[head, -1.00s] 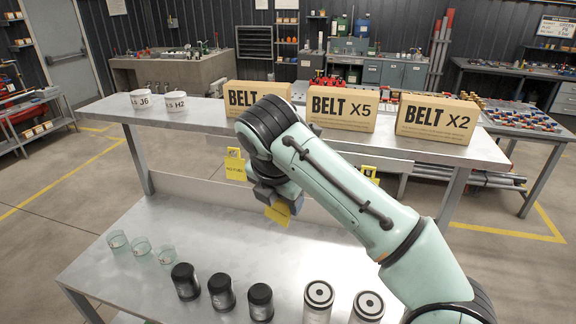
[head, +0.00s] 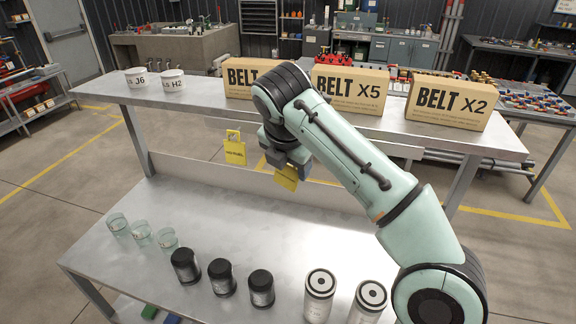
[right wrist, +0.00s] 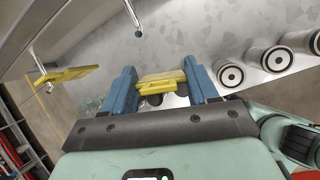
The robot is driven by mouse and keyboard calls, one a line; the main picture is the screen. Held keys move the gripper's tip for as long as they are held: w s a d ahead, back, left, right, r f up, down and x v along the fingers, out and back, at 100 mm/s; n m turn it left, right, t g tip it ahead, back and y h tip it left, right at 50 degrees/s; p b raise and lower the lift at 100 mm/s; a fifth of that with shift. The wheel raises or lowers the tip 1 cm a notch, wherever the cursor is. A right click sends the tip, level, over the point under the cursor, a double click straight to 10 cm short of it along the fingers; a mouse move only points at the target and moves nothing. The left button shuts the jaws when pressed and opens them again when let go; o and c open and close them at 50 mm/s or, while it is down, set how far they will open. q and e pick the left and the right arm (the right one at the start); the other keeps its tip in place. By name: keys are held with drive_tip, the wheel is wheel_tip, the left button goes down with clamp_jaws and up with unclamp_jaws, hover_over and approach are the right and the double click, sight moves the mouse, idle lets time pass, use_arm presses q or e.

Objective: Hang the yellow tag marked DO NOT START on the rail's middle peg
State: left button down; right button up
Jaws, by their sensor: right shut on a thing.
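My right gripper (head: 284,160) is shut on a yellow tag (head: 288,179), held in front of the shelf's lower rail (head: 205,168). In the right wrist view the tag (right wrist: 162,82) sits between the blue fingers of the gripper (right wrist: 164,88); its marking is not readable. A bare metal peg (right wrist: 133,18) sticks out ahead of the held tag, apart from it. Another yellow tag (head: 235,151) hangs on the rail to the left; it also shows in the right wrist view (right wrist: 68,74). My right arm hides part of the rail. My left gripper is out of view.
On the lower table (head: 185,208) stand clear cups (head: 141,233), black jars (head: 221,277) and white canisters (head: 319,295). The table's middle is clear.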

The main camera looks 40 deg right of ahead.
drive_tip(key=shift+w+d+f+p, duration=0.1)
drive_tip(key=shift+w+d+p, duration=0.05)
drive_tip(key=shift+w+d, duration=0.85)
drive_tip(key=shift+w+d+f+p, duration=0.15)
drive_tip(key=shift+w+d, duration=0.6)
drive_tip(key=shift+d, duration=0.45)
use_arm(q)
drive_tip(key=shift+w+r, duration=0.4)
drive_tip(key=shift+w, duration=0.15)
use_arm(e)
drive_tip(key=shift+w+d+f, duration=0.25)
drive_tip(key=shift+w+d, duration=0.05)
drive_tip(key=shift+d, duration=0.1)
drive_tip(key=o, duration=1.1)
